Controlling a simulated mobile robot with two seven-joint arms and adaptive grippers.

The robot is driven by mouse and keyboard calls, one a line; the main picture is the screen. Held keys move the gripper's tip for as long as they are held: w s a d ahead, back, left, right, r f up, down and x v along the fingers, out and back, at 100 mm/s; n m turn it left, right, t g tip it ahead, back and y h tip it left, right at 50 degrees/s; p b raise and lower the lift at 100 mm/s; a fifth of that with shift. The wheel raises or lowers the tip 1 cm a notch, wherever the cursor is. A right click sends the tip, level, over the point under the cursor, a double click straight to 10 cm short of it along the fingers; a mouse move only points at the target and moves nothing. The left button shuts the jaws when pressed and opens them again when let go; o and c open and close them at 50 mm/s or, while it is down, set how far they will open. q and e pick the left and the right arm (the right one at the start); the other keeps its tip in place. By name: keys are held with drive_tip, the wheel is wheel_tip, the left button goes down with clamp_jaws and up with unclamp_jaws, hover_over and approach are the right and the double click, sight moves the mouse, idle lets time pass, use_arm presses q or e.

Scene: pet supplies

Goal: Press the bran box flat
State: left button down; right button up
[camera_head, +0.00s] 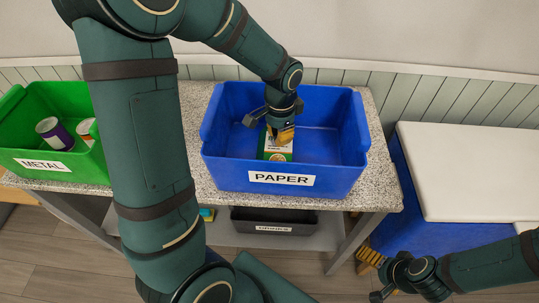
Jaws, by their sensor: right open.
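A small green and white box (270,155), the one that fits the bran box, stands inside the blue PAPER bin (233,173). Its print is too small to read. My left gripper (281,135) points down into the bin, right at the box's top, and hides part of it. I cannot tell whether its fingers touch the box or how far apart they are. My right gripper (383,281) is open, low at the bottom right, away from the bin, and no object shows in it.
A green METAL bin (20,165) with cans (54,133) stands left on the speckled table (375,185). A dark bin (273,225) sits on the shelf below. A blue bench with a white top (470,170) stands right. My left arm hides part of the table.

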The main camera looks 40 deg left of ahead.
sight(290, 147)
use_arm(q)
drive_tip(key=shift+f+b, duration=0.9)
drive_tip(key=shift+f, duration=0.55)
drive_tip(key=shift+d+f, duration=0.15)
drive_tip(key=shift+f, duration=0.1)
drive_tip(key=shift+w+d+f+b, duration=0.2)
drive_tip(key=shift+f+b, duration=0.1)
drive_tip(key=shift+b, duration=0.15)
drive_tip(key=shift+w+d+f+b, duration=0.25)
drive_tip(key=shift+d+f+b, duration=0.25)
drive_tip(key=shift+f, duration=0.2)
drive_tip(key=shift+w+d+f+b, duration=0.25)
drive_tip(key=shift+d+f+b, duration=0.15)
drive_tip(key=shift+f+b, duration=0.25)
drive_tip(key=shift+d+f, duration=0.1)
drive_tip(key=shift+f, duration=0.1)
